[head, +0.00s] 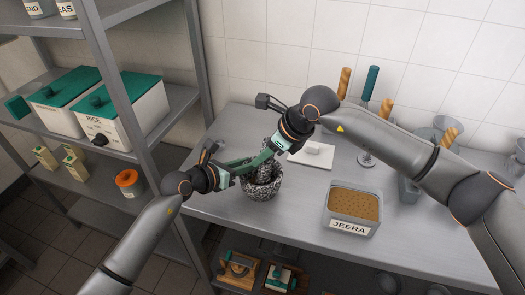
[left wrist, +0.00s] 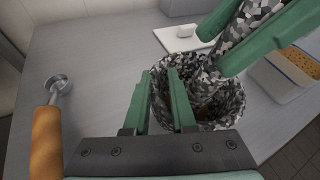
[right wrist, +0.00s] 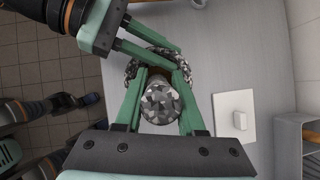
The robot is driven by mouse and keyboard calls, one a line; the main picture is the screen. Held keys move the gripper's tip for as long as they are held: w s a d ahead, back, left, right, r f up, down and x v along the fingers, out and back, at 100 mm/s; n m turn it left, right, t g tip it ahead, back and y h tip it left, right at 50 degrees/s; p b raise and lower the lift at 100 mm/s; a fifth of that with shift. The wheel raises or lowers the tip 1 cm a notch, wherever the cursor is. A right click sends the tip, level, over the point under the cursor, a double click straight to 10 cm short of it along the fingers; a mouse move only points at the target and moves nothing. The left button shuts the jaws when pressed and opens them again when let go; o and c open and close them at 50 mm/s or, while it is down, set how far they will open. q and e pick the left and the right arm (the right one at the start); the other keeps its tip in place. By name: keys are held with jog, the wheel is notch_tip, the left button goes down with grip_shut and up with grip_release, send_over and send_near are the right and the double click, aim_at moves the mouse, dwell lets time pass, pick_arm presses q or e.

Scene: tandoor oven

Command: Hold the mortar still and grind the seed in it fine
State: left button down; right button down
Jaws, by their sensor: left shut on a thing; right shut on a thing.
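The mortar (head: 260,193), a black-and-white speckled bowl, stands upright on the grey table. My left gripper (left wrist: 160,76) is shut on its near rim wall, as the left wrist view shows. The pestle, in the same speckled pattern, stands in the mortar, tilted in the left wrist view (left wrist: 240,38). My right gripper (right wrist: 160,74) is shut around the pestle's upper part (right wrist: 160,103), above the mortar. A little brown seed seems to show inside the mortar (left wrist: 203,115), but the pestle and fingers hide most of it.
A bin labelled JEERA (head: 353,208) with brown contents stands right of the mortar. A white block on a plate (head: 314,155) lies behind. Wooden-handled tools and metal vessels stand at the back right. A shelf rack (head: 130,100) with white boxes rises at left. The table's front is clear.

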jog(key=shift+s+d+r, duration=0.15)
jog(key=shift+d, duration=0.35)
jog(key=shift+r, duration=0.75)
jog(key=shift+a, duration=0.4)
jog(key=shift+w+a, duration=0.2)
jog(key=shift+a, duration=0.1)
jog(key=shift+f, duration=0.15)
